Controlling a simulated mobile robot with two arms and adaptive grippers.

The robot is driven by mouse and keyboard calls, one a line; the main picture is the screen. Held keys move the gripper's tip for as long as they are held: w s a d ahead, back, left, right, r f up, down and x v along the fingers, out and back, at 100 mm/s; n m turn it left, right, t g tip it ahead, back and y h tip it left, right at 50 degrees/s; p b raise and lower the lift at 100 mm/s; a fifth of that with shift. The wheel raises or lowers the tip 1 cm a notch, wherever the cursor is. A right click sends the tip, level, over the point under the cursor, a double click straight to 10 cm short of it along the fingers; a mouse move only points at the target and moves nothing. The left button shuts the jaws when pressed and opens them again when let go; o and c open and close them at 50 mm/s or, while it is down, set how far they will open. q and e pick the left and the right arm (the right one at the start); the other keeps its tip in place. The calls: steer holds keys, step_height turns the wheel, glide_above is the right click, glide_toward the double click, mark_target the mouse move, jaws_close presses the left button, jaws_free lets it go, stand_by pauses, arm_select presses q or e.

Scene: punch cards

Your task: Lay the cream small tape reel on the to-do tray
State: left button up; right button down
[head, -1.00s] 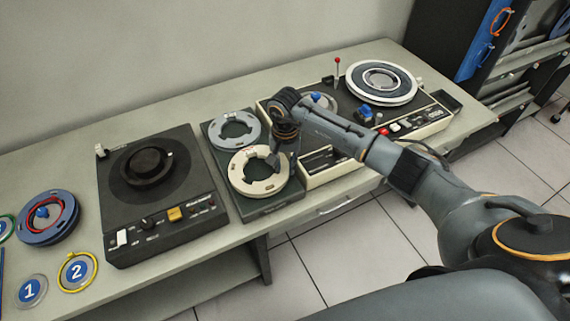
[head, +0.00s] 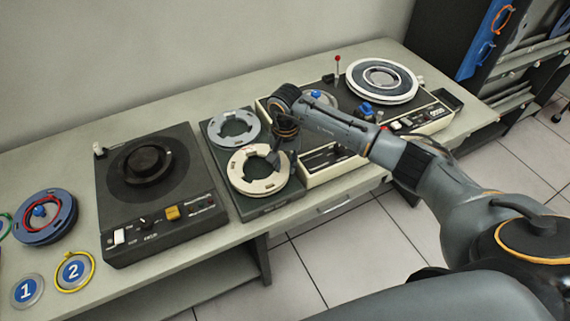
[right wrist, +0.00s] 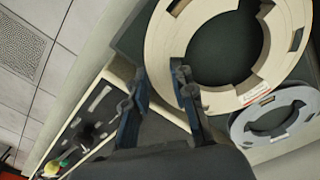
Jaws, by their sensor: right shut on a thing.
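The cream small tape reel (head: 245,183) lies flat, or nearly so, over the front half of a dark green tray (head: 270,207) in the head view. I cannot tell whether it rests on the tray or is just above it. My right gripper (head: 279,158) is shut on the reel's rim at its right side. In the right wrist view the two fingers (right wrist: 160,96) straddle the ring of the cream reel (right wrist: 222,98). A grey reel (head: 214,128) lies on the back half of the same tray. No label on the tray is readable. My left gripper is not in view.
A black tape machine (head: 155,222) stands left of the tray. A cream-edged console (head: 330,172) with a red-knobbed lever (head: 337,62) and large reel (head: 382,80) stands right. A blue reel (head: 45,228) and numbered discs (head: 73,270) lie far left.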

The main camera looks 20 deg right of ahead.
steer(key=shift+b, duration=0.3)
stand_by(0.5)
steer(key=shift+f+b, duration=0.6)
steer(key=shift+b, duration=0.3)
steer(key=shift+b, duration=0.3)
stand_by(0.8)
steer(key=shift+f+b, duration=0.65)
steer(key=shift+b, duration=0.15)
steer(key=c, duration=1)
jaws_free()
steer(key=shift+c, duration=0.2)
steer(key=shift+c, duration=0.2)
steer(key=c, duration=0.3)
